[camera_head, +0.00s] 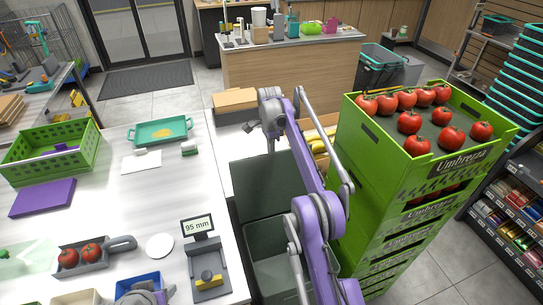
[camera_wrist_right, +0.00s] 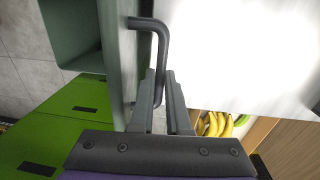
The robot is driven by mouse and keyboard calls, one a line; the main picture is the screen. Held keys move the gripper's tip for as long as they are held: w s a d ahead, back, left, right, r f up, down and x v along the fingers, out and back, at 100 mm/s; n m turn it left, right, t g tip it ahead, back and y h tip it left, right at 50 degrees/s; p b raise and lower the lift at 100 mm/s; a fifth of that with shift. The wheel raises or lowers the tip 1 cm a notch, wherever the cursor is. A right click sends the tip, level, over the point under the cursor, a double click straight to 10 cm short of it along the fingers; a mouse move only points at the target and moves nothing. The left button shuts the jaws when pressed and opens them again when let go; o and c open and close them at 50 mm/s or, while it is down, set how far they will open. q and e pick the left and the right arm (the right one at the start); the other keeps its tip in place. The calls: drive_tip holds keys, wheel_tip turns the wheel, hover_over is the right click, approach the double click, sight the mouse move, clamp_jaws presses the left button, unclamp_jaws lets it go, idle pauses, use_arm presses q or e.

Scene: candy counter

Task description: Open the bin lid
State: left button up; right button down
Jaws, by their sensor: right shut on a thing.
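The dark green bin (camera_head: 262,240) stands on the floor between the white counter and the green crates. Its lid (camera_head: 262,185) is raised at the bin's far side, and the inside of the bin shows below it. In the right wrist view, the lid (camera_wrist_right: 117,60) is seen nearly edge-on with a dark bent bar handle (camera_wrist_right: 163,45). My right gripper (camera_wrist_right: 160,92) is shut on this handle. In the head view the arm hides part of the bin and lid. Part of my left arm shows at the bottom edge; its fingers cannot be made out.
Green crates (camera_head: 390,195) with tomatoes stand close at the right of the bin. The white counter (camera_head: 120,205) is at the left, with a scale (camera_head: 206,270) near its edge. Bananas (camera_wrist_right: 215,124) lie beyond the lid.

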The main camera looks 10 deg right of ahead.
drive_tip(key=shift+d+r, duration=0.1)
drive_tip(key=shift+d, duration=0.05)
drive_tip(key=c, duration=0.9)
unclamp_jaws()
